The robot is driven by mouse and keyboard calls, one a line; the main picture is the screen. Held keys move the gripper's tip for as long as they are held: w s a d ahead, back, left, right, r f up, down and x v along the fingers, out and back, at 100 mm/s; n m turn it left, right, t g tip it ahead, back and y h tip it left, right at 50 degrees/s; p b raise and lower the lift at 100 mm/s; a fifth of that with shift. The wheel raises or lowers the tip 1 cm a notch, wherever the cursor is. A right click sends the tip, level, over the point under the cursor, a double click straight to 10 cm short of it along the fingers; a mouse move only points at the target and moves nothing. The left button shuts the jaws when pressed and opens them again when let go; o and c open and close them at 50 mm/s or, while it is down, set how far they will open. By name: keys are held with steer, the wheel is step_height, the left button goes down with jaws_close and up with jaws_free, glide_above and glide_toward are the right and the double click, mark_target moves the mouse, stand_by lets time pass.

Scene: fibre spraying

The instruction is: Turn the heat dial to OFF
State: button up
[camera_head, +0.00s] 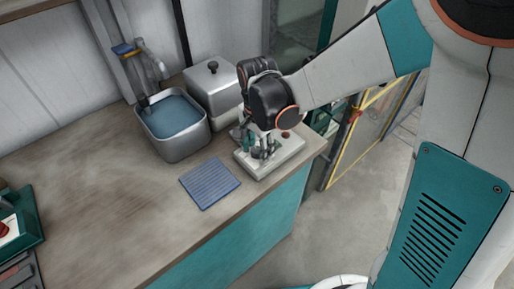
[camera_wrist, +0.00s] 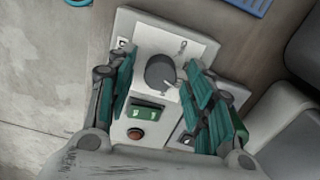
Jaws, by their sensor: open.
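The heat dial (camera_wrist: 161,71) is a round dark grey knob with a pale pointer mark, on a white control panel (camera_wrist: 203,48). In the wrist view the pointer slants toward the lower right. The printed marks are too small to read. My gripper (camera_wrist: 158,82) is open, with its teal-padded fingers on either side of the dial, the right finger close to the dial's edge. Whether a finger touches it I cannot tell. In the head view my gripper (camera_head: 258,146) is over the white panel (camera_head: 285,157), and the dial is hidden there.
The panel also has a green rocker switch (camera_wrist: 143,112) and a red button (camera_wrist: 135,134). On the bench (camera_head: 120,190) are a blue ribbed mat (camera_head: 210,183), a water-filled metal basin (camera_head: 172,116) and a lidded metal box (camera_head: 213,88). The bench's right edge is close to the panel.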

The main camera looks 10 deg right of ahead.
steer(key=c, duration=1.1)
steer(key=shift+n, duration=0.4)
steer(key=n, duration=0.2)
steer(key=shift+n, duration=0.4)
steer(key=n, duration=0.4)
steer(key=shift+n, duration=0.3)
steer(key=n, duration=0.3)
steer(key=shift+a+n, duration=0.1)
steer(key=shift+n, duration=0.2)
steer(key=shift+n+p, duration=0.3)
steer(key=shift+n, duration=1.7)
steer(key=shift+o, duration=0.2)
